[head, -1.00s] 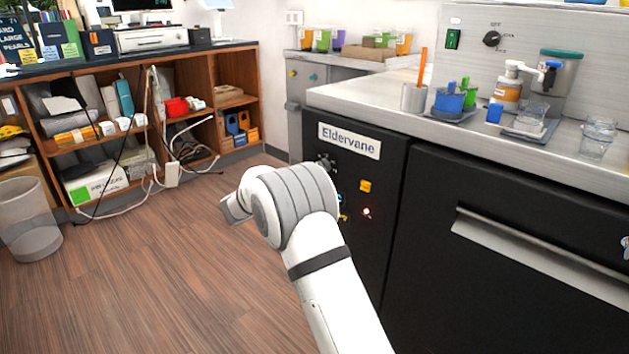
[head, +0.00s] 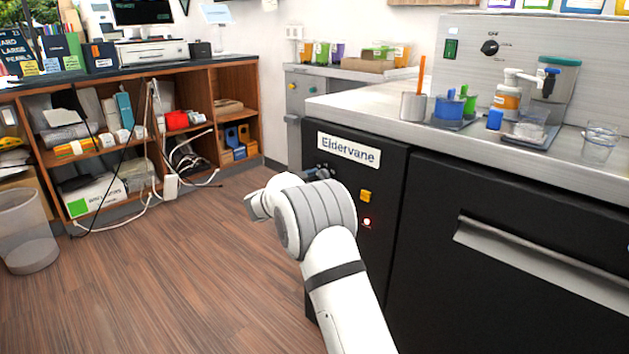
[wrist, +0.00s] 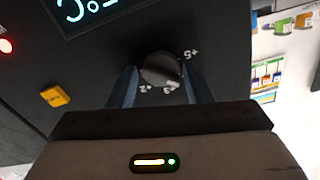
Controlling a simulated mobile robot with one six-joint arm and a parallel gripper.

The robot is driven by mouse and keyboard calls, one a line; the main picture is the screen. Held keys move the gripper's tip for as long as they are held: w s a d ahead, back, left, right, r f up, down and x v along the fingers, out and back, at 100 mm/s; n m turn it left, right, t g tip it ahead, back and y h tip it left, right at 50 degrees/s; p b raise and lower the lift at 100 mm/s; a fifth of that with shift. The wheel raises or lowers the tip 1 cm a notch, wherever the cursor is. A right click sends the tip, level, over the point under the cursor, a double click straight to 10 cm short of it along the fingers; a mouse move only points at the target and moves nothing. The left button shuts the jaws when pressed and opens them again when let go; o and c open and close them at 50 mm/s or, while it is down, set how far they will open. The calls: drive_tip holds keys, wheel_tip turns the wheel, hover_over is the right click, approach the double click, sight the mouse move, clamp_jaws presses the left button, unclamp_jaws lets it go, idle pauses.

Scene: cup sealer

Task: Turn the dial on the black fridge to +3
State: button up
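The black fridge (head: 345,215) carries the "Eldervane" label, and its panel is partly hidden behind my arm in the head view. Its round grey dial (wrist: 160,68) shows in the wrist view, with white marks around its lower and right side that appear to include +2, +3 and +5. I cannot clearly read where the dial points. My gripper (wrist: 160,85) has one finger on each side of the dial, close to its edges. I cannot tell whether the fingers press on it. In the head view my gripper (head: 318,173) is at the panel, below the label.
Near the dial are a lit cyan display (wrist: 92,12), a yellow button (wrist: 54,96) and a glowing red light (head: 367,222). A steel counter (head: 375,104) with cups and bottles lies above the fridge. A waste bin (head: 28,228) stands far left. The wooden floor between is clear.

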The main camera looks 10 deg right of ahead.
drive_tip(key=c, duration=0.6)
drive_tip(key=shift+a, duration=0.35)
drive_tip(key=shift+c, duration=0.2)
drive_tip(key=shift+d, duration=0.2)
drive_tip(key=shift+d+m, duration=0.15)
drive_tip(key=shift+m, duration=0.95)
drive_tip(key=m, duration=0.4)
drive_tip(key=shift+d+m+b, duration=0.15)
drive_tip(key=shift+m+b, duration=0.6)
drive_tip(key=shift+m, duration=1.15)
drive_tip(key=shift+r, duration=0.1)
